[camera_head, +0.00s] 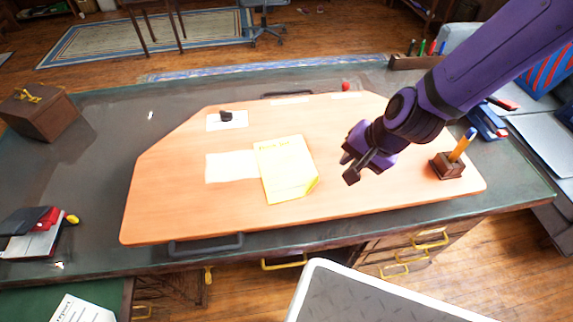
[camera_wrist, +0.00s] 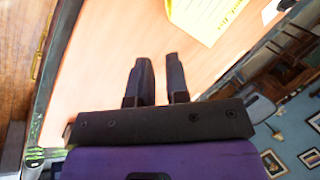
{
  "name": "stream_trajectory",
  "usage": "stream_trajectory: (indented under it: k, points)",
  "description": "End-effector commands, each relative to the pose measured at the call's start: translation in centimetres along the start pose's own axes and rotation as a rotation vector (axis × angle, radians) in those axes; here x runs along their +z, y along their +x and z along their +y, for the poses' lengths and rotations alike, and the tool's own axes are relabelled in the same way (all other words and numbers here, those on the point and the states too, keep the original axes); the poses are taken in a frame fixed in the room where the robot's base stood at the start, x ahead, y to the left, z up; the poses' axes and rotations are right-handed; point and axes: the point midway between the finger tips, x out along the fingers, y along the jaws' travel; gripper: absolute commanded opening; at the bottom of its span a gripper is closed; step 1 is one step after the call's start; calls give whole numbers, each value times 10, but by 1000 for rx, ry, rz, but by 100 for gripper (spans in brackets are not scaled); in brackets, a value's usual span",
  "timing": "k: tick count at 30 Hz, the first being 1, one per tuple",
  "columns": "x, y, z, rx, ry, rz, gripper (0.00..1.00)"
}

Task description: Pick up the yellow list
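The yellow list (camera_head: 287,172) is a pad of yellow paper with faint writing at its top. It lies on the light wooden board on the desk and partly covers a white sheet (camera_head: 229,167). It also shows at the top of the wrist view (camera_wrist: 205,14), cut off by the frame edge. My gripper (camera_head: 350,169) is above the board, to the right of the list and apart from it. In the wrist view its two dark fingers (camera_wrist: 159,75) stand a little apart with nothing between them.
The wooden board (camera_head: 170,205) has dark handles at its front and back. A wooden holder (camera_head: 446,165) with a pencil stands right of my gripper. A black item on white paper (camera_head: 236,124) and a red ball (camera_head: 346,86) lie farther back. A wooden box (camera_head: 40,115) stands far left.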

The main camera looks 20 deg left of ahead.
Motion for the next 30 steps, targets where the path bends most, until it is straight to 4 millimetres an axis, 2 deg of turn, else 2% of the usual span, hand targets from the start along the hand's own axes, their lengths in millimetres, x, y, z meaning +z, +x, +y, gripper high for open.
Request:
stream_trajectory:
  k: [1, 6, 11, 18, 30]
  points:
    - [5, 9, -2, -5, 13, -12, 15]
    - [14, 23, -6, -16, 38, -27, 15]
    - [16, 37, -7, -17, 42, -31, 15]
    - [16, 67, -8, -17, 40, -30, 15]
    - [18, 92, -10, -16, 40, -30, 15]
